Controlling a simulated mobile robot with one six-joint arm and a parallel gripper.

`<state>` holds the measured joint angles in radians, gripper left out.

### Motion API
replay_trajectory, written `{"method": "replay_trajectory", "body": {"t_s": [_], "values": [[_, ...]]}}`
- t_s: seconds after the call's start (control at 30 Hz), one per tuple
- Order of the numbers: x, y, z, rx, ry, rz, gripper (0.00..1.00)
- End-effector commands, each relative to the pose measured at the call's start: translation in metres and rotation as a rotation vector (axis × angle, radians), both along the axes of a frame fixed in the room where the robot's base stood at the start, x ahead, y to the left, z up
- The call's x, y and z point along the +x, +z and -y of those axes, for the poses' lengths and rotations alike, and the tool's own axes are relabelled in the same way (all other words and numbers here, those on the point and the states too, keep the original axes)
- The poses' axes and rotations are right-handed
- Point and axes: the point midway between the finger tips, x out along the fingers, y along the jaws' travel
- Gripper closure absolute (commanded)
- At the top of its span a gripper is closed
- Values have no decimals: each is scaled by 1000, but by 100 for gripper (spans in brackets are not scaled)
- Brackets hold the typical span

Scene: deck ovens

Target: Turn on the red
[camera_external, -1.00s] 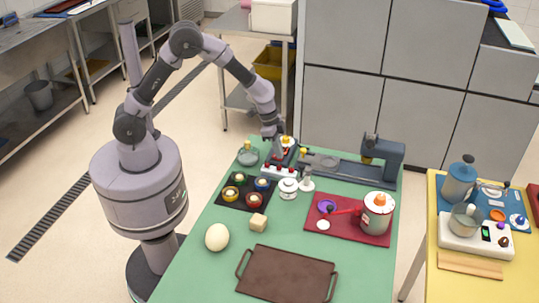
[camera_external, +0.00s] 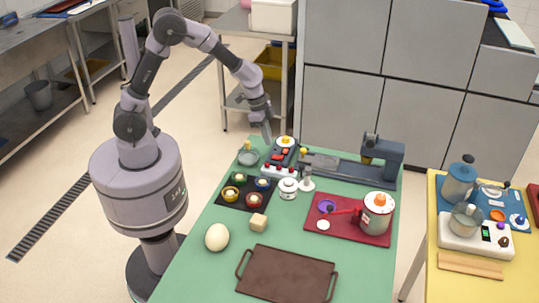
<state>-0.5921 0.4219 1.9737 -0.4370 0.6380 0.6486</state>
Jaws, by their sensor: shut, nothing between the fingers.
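A dark control box (camera_external: 280,157) with red switches (camera_external: 277,159) on its top stands at the far left part of the green table. Its front edge carries a pale strip with small red parts (camera_external: 279,171), and a yellow-topped white piece (camera_external: 285,141) sits at its back. Whether any red switch is on or off is too small to tell. My gripper (camera_external: 267,141) points down just left of the box's back part, apparently above it. It is shut and holds nothing.
A glass jar (camera_external: 248,155) stands close left of the box. A dark tray (camera_external: 246,190) with several small cups is in front. A blue-grey machine (camera_external: 345,168) lies to the right. A red mat (camera_external: 340,231) with a pot (camera_external: 376,213) is further right.

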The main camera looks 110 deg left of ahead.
Motion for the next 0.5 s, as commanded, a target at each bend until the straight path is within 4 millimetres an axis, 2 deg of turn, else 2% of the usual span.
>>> {"method": "replay_trajectory", "body": {"t_s": [0.03, 0.2, 0.33, 0.5], "values": [[-4, 17, -1, 2, 1, 3, 100], [-18, 53, -1, 3, 1, 4, 100], [-25, 70, -1, 3, 1, 5, 100], [-29, 77, -1, 3, 2, 5, 100]]}}
